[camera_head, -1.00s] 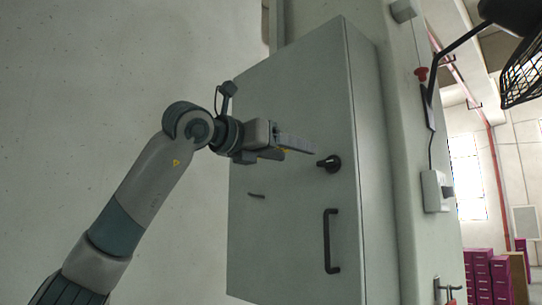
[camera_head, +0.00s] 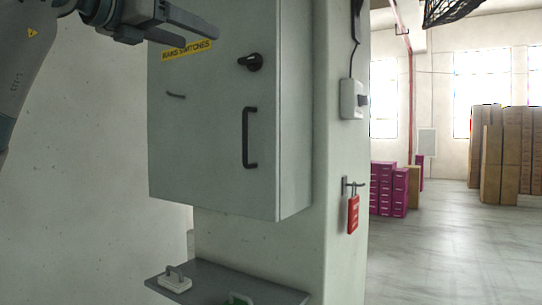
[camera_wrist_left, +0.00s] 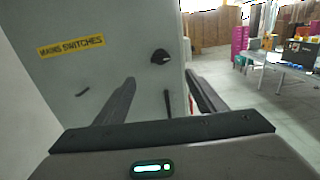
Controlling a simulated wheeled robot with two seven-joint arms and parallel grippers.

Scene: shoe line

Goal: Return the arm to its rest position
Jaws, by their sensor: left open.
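My left gripper (camera_head: 182,28) is at the top left of the head view, in front of the upper part of a grey switch cabinet (camera_head: 205,130). Its fingers are apart and empty in the left wrist view (camera_wrist_left: 158,92), with the cabinet (camera_wrist_left: 70,75) beyond them. The cabinet has a yellow "MAINS SWITCHES" label (camera_head: 187,49), a black rotary knob (camera_head: 250,62) and a black vertical handle (camera_head: 248,138). The knob also shows in the left wrist view (camera_wrist_left: 160,57). The gripper appears apart from the knob. My right gripper is not in view.
A grey shelf (camera_head: 225,284) below the cabinet holds a white-handled item (camera_head: 174,281) and a green item (camera_head: 240,299). A red padlock (camera_head: 353,214) hangs on a hook right of the cabinet. Purple boxes (camera_head: 388,190) and brown cartons (camera_head: 505,150) stand far right; the floor between is open.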

